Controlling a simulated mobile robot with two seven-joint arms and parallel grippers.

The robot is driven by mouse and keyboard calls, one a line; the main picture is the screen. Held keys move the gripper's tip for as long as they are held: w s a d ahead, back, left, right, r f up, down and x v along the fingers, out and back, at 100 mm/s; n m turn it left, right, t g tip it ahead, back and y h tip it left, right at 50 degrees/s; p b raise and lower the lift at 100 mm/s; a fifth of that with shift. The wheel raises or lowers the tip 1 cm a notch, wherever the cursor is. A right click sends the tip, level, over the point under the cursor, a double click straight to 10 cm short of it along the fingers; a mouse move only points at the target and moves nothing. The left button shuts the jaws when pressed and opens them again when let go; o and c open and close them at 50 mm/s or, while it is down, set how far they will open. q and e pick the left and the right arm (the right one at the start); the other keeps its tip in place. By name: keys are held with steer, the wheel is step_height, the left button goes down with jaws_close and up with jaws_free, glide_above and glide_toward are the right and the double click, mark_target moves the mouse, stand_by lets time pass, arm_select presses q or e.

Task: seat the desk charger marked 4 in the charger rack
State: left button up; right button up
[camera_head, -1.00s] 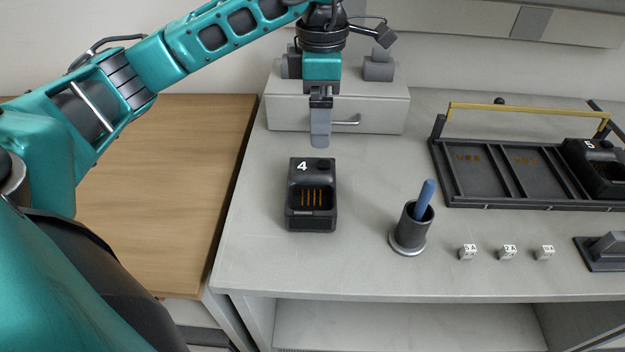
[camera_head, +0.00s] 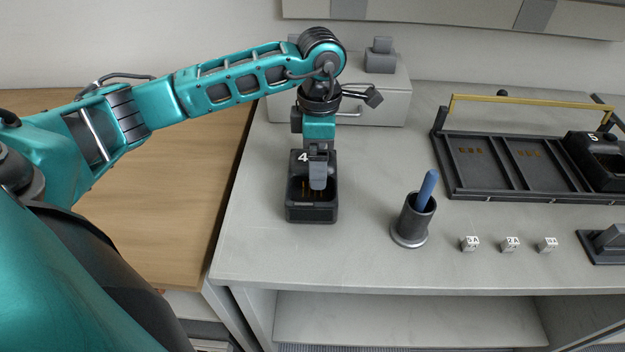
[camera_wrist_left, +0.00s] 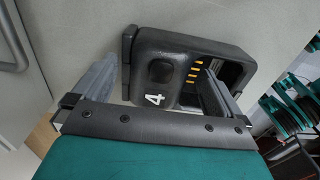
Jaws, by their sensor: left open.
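The black desk charger marked 4 (camera_head: 311,211) stands on the grey counter, left of the middle. Its open slot with gold contacts shows in the left wrist view (camera_wrist_left: 165,70). My left gripper (camera_head: 318,186) points down over the charger, in front of part of it. In the wrist view its fingers (camera_wrist_left: 155,85) are apart; one is beside the charger and the other overlaps its slot. Whether they touch it I cannot tell. The dark charger rack (camera_head: 485,194) lies at the right, with two empty bays and a charger marked 5 (camera_head: 598,160) in its right bay.
A dark cup (camera_head: 414,222) with a blue stick (camera_head: 428,187) stands between charger and rack. Several small white number cubes (camera_head: 510,244) and a dark holder (camera_head: 606,243) lie in front of the rack. A grey drawer box (camera_head: 385,100) is behind.

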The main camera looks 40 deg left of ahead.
arm_select(q)
steer(key=shift+c, duration=0.4)
steer(key=c, duration=1.1)
steer(key=shift+r, duration=0.2)
step_height(320, 180, up, 20)
steer(key=p, duration=0.3)
arm_select(e)
steer(key=shift+s+d+r+h, duration=0.3)
steer(key=shift+s+d+r, duration=0.05)
steer(key=shift+d+r, duration=0.35)
